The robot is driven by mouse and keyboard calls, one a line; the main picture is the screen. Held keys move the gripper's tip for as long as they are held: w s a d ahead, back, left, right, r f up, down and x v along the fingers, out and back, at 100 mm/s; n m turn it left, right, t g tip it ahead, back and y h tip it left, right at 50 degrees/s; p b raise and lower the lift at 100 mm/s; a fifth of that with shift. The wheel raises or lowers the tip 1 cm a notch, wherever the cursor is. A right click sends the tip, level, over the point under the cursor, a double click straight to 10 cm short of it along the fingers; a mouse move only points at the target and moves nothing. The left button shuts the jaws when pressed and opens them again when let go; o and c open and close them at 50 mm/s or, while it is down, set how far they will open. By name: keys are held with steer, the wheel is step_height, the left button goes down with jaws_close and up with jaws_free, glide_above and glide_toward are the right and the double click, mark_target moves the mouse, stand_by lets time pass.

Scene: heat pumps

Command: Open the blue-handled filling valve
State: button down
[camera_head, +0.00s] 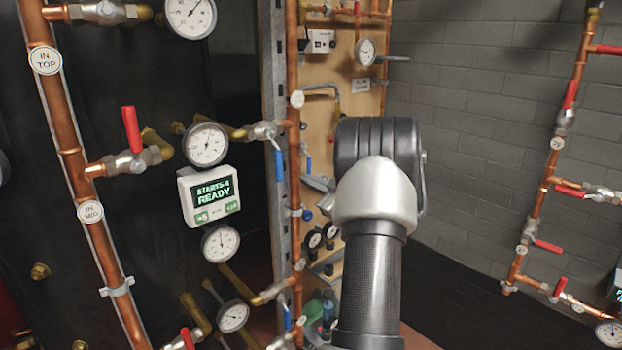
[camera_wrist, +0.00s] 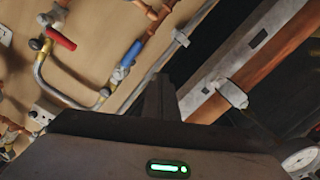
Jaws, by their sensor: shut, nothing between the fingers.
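In the wrist view, a blue handle (camera_wrist: 131,53) sits on a valve on a copper pipe against the wooden board. A grey curved pipe runs from near it to a red-handled valve (camera_wrist: 61,39). My gripper (camera_wrist: 161,80) is shut and empty; its fingertips are below and right of the blue handle in the picture, apart from it. In the head view, blue handles show on the near pipe (camera_head: 279,165) and farther back by the board (camera_head: 308,165). Which one is the filling valve cannot be told. My arm hides part of the board there.
A metal strut (camera_head: 275,60) and a copper pipe (camera_head: 292,120) stand left of my arm; the strut also shows in the wrist view (camera_wrist: 235,60). Gauges and a display (camera_head: 208,194) reading READY are at left. Red-handled valves (camera_head: 570,95) line the right pipe. The floor between is clear.

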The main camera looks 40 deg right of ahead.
steer(key=s, duration=0.6)
steer(key=shift+s+p, duration=0.35)
steer(key=shift+p, duration=0.05)
